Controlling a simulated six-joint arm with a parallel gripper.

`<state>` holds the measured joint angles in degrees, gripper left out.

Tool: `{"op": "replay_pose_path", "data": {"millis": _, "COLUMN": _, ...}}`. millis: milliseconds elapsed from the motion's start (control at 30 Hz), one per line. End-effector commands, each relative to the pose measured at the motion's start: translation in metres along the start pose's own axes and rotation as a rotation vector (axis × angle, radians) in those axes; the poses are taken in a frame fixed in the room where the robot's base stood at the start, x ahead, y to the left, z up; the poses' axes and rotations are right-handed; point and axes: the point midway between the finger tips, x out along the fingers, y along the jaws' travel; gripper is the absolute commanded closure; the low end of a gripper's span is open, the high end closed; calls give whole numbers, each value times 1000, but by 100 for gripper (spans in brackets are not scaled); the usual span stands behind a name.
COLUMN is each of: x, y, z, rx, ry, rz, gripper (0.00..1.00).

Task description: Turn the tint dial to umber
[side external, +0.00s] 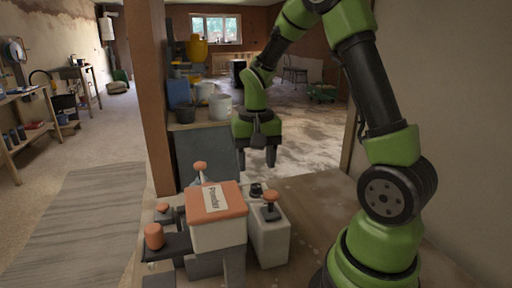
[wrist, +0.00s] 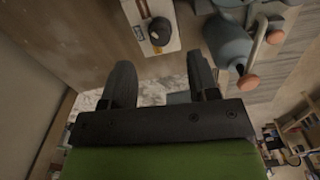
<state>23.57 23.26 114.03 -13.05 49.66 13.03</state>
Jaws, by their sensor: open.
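A dark round dial (wrist: 160,31) with a light pointer mark sits on a white panel (wrist: 172,44) in the wrist view. Its markings are too small to read, so I cannot tell which tint it points at. In the side view a small dark knob (side external: 257,188), probably this dial, shows behind the orange-topped white box. My gripper (side external: 256,163) is open and empty, pointing down above the bench equipment, apart from it. In the wrist view its two fingers (wrist: 162,82) are spread, with the dial beyond their tips.
An orange-lidded white box (side external: 220,232) with a label stands close by in front. An orange-topped knob (side external: 271,197) rises from a white block (side external: 268,240) to its right. A grey-blue device (wrist: 228,45) with orange-ended handles is near the fingers. Buckets (side external: 220,106) stand behind.

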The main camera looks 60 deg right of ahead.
Motion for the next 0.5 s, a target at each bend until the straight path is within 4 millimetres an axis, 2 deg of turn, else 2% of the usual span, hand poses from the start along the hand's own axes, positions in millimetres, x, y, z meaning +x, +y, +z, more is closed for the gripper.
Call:
{"op": "replay_pose_path", "data": {"millis": 100, "x": -21, "y": 0, "z": -1, "rx": 1, "ry": 5, "rz": -3, "gripper": 45}}
{"op": "replay_pose_path", "data": {"millis": 200, "x": -32, "y": 0, "z": 0, "rx": 0, "ry": 3, "rz": -2, "gripper": 45}}
{"op": "replay_pose_path", "data": {"millis": 500, "x": -40, "y": 0, "z": 0, "rx": 1, "ry": -1, "rz": 0, "gripper": 45}}
